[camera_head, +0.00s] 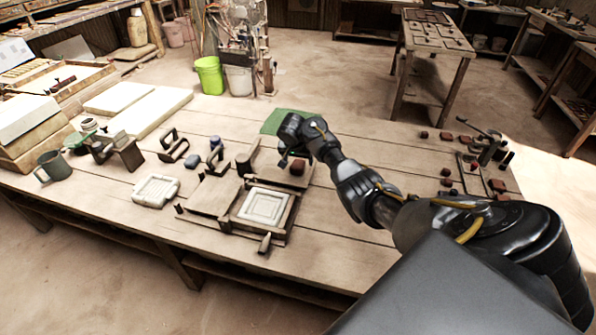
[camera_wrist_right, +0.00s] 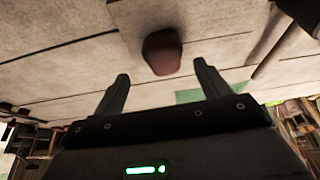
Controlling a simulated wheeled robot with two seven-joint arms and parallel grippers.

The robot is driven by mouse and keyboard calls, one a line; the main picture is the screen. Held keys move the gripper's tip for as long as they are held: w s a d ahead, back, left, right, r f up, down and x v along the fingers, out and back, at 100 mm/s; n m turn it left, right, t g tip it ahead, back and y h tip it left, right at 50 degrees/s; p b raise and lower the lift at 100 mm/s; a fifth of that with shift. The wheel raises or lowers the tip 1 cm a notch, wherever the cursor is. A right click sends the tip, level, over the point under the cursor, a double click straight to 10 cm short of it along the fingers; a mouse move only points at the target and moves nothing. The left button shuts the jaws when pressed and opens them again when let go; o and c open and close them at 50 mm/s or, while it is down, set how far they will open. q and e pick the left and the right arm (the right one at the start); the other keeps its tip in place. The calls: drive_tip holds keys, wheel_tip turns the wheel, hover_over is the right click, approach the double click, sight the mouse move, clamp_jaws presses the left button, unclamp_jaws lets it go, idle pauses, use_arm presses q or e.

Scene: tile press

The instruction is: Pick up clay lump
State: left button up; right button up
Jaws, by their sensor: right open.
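In the right wrist view the clay lump (camera_wrist_right: 162,52) shows just beyond and between the two fingertips. My right gripper (camera_head: 286,158) hangs beside and slightly above the lump in the head view. In the wrist view its fingers (camera_wrist_right: 161,72) are spread apart with nothing between them, and no contact with the lump is visible. My left gripper is in neither view.
A pale square tile (camera_head: 156,190) lies left of the press. A green mat (camera_head: 285,121) lies behind my right gripper. A green mug (camera_head: 53,166) stands at the table's left end. Several reddish-brown pieces and small tools lie at the right end. The front right of the table is mostly clear.

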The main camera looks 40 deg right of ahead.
sight(298, 167)
drive_tip(key=shift+w+b+x, duration=0.15)
drive_tip(key=shift+b+x, duration=0.15)
drive_tip(key=shift+x, duration=0.75)
drive_tip(key=shift+w+b+x, duration=0.15)
drive_tip(key=shift+b+x, duration=0.1)
drive_tip(key=shift+x, duration=0.8)
drive_tip(key=shift+w+f, duration=0.15)
drive_tip(key=shift+f, duration=0.3)
drive_tip(key=c, duration=1.2)
